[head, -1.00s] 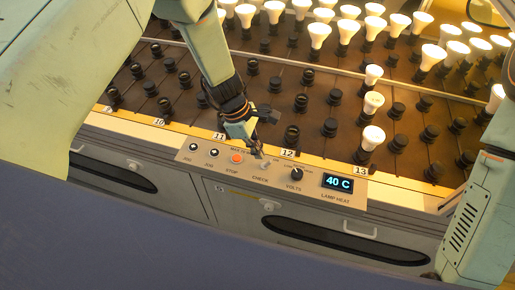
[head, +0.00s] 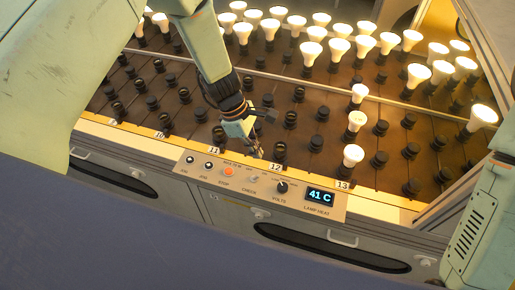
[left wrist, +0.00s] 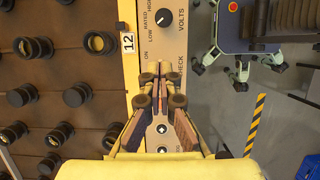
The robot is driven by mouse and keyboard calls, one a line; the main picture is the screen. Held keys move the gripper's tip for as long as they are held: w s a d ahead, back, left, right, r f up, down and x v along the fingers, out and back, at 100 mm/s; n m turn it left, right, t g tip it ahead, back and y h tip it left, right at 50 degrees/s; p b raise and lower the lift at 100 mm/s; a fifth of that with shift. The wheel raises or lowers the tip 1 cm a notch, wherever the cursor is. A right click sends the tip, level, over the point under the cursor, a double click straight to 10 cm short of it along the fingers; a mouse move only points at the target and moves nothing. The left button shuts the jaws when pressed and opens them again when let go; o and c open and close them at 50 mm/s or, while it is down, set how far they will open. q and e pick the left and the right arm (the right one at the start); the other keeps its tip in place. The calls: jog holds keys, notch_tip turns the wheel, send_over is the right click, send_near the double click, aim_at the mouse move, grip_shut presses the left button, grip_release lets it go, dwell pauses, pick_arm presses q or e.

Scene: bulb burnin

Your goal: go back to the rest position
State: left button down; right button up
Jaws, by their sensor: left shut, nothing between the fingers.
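My left gripper (head: 257,152) is shut and empty. In the head view it hangs just behind the control panel (head: 215,177), over the front edge of the socket rack near label 12. In the left wrist view the closed fingertips (left wrist: 162,72) appear over the panel, between the ON and CHECK lettering, and hide part of it. The check switch (head: 253,180) shows on the panel in the head view; its position is too small to tell. My right gripper is out of view; only part of my right arm shows at the right edge.
The rack holds many dark sockets (head: 289,120). Lit bulbs (head: 312,52) stand at the back and right, with a short column of bulbs (head: 356,122) near label 13. The lamp heat display (head: 320,196) reads 41 C. Drawers (head: 333,246) lie below.

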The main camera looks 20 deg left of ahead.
pick_arm(q)
jog(key=s+a+f+m+t+y+b, duration=0.25)
jog(key=s+a+f+m+y, duration=0.25)
jog(key=s+a+f+m, duration=0.4)
jog(key=s+f+m+g+b, duration=0.1)
jog(key=s+f+m+b, duration=0.3)
jog(key=s, duration=0.6)
jog(key=s+f+m+g+h+b, duration=0.1)
jog(key=s+f+m+b, duration=0.3)
jog(key=s, duration=0.7)
notch_tip(320, 180, down, 2)
jog(key=b, duration=0.3)
jog(key=shift+d+f+b, duration=0.2)
jog(key=shift+d+b, duration=0.2)
